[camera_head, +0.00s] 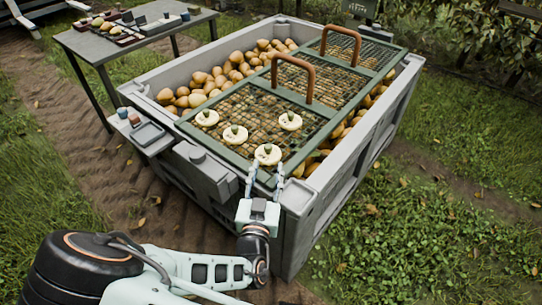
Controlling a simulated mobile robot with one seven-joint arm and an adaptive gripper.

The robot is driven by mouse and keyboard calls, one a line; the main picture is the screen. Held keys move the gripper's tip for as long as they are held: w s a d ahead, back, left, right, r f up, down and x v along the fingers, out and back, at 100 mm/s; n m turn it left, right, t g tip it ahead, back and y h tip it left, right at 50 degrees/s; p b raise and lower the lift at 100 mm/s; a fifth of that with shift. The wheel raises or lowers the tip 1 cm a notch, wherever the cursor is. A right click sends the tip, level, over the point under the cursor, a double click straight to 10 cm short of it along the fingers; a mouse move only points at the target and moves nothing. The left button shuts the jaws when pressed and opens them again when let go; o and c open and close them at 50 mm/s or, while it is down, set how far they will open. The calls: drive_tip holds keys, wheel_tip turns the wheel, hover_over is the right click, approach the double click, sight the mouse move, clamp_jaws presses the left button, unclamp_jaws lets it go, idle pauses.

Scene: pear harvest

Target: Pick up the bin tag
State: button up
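The nearest disc (268,155) is by the lid's front edge; others are a left disc (207,118), a middle disc (235,135) and a right disc (290,121). I cannot tell for sure which thing is the bin tag; no writing is readable. My gripper (266,174) is open at the bin's front right corner, its two fingers apart, just in front of the nearest disc. Nothing shows between the fingers. Contact with the disc or lid cannot be told.
The bin (300,200) holds many pears, and two brown handles (292,75) arch above the lid. A side shelf (150,134) with small cups juts out left. A grey table (95,48) with trays stands back left. Grass lies open at right.

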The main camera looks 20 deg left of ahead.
sight(268, 149)
drive_tip(key=shift+s+a+f+n+y, duration=0.15)
drive_tip(key=shift+a+f+n+y, duration=0.15)
drive_tip(key=shift+a+f, duration=0.2)
drive_tip(key=shift+w+a+f, duration=0.15)
drive_tip(key=shift+w, duration=0.15)
drive_tip(key=w, duration=0.3)
drive_tip(key=w+a+b, duration=0.1)
drive_tip(key=w, duration=0.2)
drive_tip(key=w+b, duration=0.1)
drive_tip(key=w, duration=0.2)
drive_tip(key=shift+w+a+r, duration=0.2)
drive_tip(key=shift+w+a, duration=0.05)
drive_tip(key=shift+w, duration=0.15)
clamp_jaws()
